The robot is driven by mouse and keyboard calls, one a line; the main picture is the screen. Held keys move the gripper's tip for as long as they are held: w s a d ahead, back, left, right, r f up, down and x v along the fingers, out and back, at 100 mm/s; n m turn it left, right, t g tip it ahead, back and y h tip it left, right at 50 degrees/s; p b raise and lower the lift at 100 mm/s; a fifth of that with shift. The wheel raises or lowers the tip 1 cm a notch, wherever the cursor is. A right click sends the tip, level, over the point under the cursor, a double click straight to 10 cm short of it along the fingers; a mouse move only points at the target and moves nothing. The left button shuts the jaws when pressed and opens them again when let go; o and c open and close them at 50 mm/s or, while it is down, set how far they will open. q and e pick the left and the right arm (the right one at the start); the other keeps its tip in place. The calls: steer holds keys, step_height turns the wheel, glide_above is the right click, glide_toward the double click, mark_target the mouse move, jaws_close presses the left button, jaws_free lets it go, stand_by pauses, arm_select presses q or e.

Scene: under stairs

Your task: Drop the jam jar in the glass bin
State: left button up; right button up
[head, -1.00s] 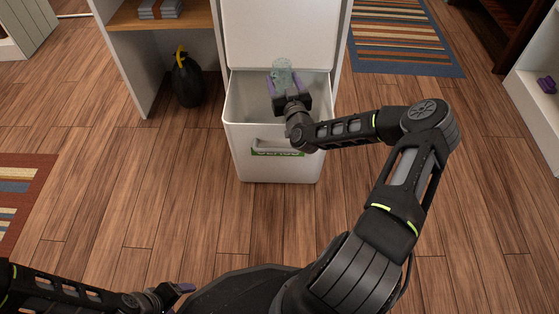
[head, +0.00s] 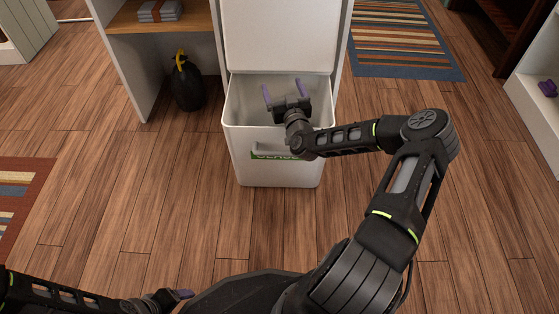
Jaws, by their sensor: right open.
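The glass bin (head: 243,160) is a white pull-out drawer bin with a green label, standing open under a white front panel. My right gripper (head: 284,90) is over the open bin, its purple fingers spread apart with nothing between them. The jam jar does not show; the gripper and the bin's front wall hide part of the bin's inside. My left gripper (head: 186,294) is at the bottom left, low over the floor and far from the bin.
Striped rugs lie at the left (head: 22,195) and upper right (head: 403,40). A white shelf unit (head: 530,95) is at right. The wooden floor before the bin is clear.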

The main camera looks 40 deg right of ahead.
mark_target(279, 130)
steer(key=shift+s, duration=0.15)
steer(key=p+v, duration=0.2)
steer(key=v, duration=0.5)
steer(key=shift+s+a+p, duration=0.2)
steer(key=shift+s+p, duration=0.1)
steer(key=shift+p, duration=0.1)
stand_by(0.4)
